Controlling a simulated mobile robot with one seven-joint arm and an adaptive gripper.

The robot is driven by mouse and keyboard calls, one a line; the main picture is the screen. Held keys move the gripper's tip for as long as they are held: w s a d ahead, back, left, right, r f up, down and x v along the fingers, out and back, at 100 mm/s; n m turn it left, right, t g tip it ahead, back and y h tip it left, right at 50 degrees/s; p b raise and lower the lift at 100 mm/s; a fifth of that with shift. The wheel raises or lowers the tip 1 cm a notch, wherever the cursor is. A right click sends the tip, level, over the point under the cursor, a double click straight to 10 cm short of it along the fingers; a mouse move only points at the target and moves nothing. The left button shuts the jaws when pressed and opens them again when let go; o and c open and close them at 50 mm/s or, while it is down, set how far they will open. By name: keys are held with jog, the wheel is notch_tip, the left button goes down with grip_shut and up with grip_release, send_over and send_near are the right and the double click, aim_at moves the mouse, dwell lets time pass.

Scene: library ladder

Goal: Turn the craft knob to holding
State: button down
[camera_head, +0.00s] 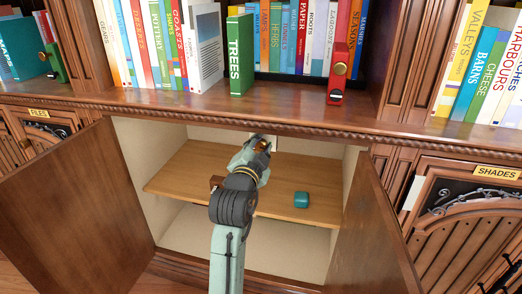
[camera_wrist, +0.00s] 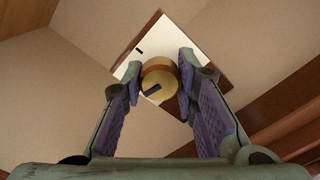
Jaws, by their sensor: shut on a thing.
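The craft knob (camera_wrist: 158,78) is a round brass-coloured dial with a dark pointer bar on its lower face in the wrist view. It sits on a white plate (camera_wrist: 142,48) with a brown edge and a small black tick at the upper left. The pointer does not line up with that tick. My gripper (camera_wrist: 160,70) has its two purple-padded fingers closed on the knob's sides. In the head view my gripper (camera_head: 257,148) reaches into the open cabinet (camera_head: 176,170) toward its back wall and mostly hides the knob. No lettering is readable on the plate.
Both cabinet doors, left (camera_head: 75,220) and right (camera_head: 370,235), stand open beside my arm. A teal box (camera_head: 301,199) lies on the cabinet's wooden shelf (camera_head: 185,172), right of my arm. Rows of books stand on the ledge (camera_head: 210,102) above.

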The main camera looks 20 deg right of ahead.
jog(key=shift+m+b, duration=0.3)
jog(key=shift+m, duration=0.3)
jog(key=c, duration=1.2)
grip_release()
jog(key=shift+c, duration=0.2)
jog(key=v, duration=0.7)
jog(key=shift+s+a, duration=0.15)
jog(key=shift+s, duration=0.05)
